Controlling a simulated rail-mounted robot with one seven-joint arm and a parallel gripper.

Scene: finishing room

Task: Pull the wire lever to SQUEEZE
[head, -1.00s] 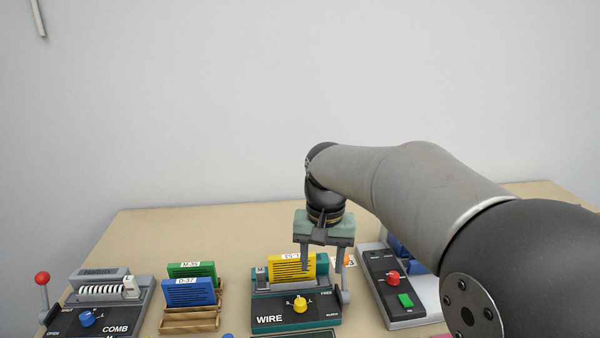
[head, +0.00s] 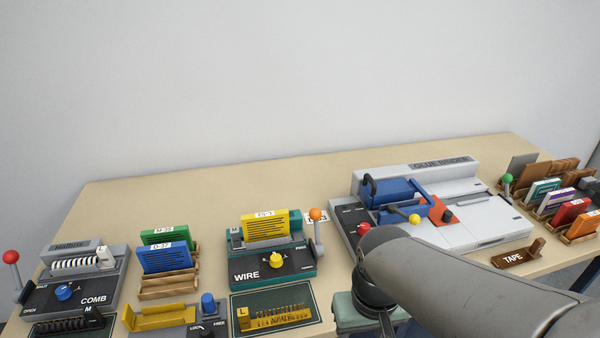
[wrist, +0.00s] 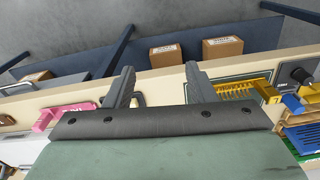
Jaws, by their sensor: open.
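The teal and black WIRE machine (head: 300,268) stands at the middle of the table in the head view, with a yellow booklet (head: 264,226) upright in it and a yellow knob (head: 277,260) on its front. Its lever, with an orange ball (head: 316,214), stands upright at the machine's right side. The end labels beside it are too small to read surely. My gripper's green housing (head: 350,314) is low in the head view, right and in front of the machine; its fingers are out of frame there. In the wrist view my gripper (wrist: 160,84) is open and empty, fingers apart.
The COMB machine (head: 75,285) and booklets in a wooden rack (head: 168,284) stand left. A yellow-toothed tray (head: 270,318) lies in front of WIRE. The large glue binder (head: 480,225) is right. Cardboard boxes (wrist: 222,48) lie beyond the table edge in the wrist view.

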